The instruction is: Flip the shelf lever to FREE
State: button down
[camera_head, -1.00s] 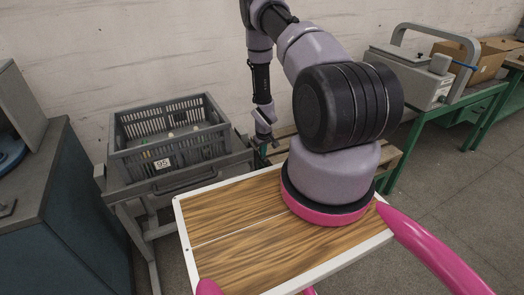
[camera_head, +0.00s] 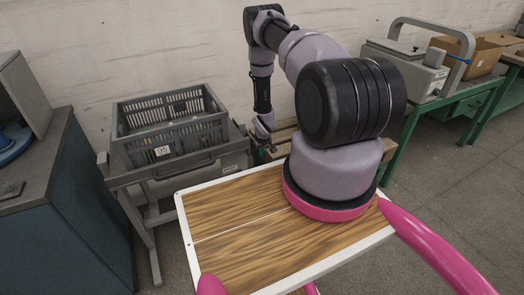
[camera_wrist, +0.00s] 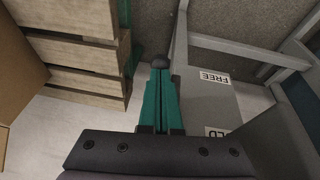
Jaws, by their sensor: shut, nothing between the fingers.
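The lever's dark round knob (camera_wrist: 159,63) shows in the wrist view just beyond my fingertips. I cannot tell whether they touch it, and the lever's arm is hidden behind my fingers. Beside it, on the grey shelf side (camera_wrist: 190,95), is a white FREE label (camera_wrist: 215,77), upside down in the picture. A second label (camera_wrist: 214,132), partly hidden, reads "LD". My gripper (camera_wrist: 160,80) has its teal fingers together, with nothing between them. In the head view my gripper (camera_head: 262,148) is low at the right end of the grey shelf stand (camera_head: 185,182).
A grey crate (camera_head: 170,150) marked 95 sits on the stand. A wooden pallet (camera_wrist: 85,60) lies left of my fingers in the wrist view. A green bench (camera_head: 420,118) with a grey machine (camera_head: 408,70) stands right. A blue-grey cabinet (camera_head: 75,200) stands left.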

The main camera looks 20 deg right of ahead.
aim_at(261, 159)
jog(key=f+t, duration=0.1)
jog(key=f, duration=0.1)
jog(key=f+t, duration=0.1)
jog(key=t, duration=0.1)
jog(key=w+f+t, duration=0.1)
jog(key=f, duration=0.1)
jog(key=shift+f, duration=0.35)
jog(key=w+f+t, duration=0.3)
jog(key=w+f, duration=0.2)
jog(key=shift+w+f+t, duration=0.15)
jog(key=shift+t, duration=0.15)
jog(key=shift+a, duration=0.1)
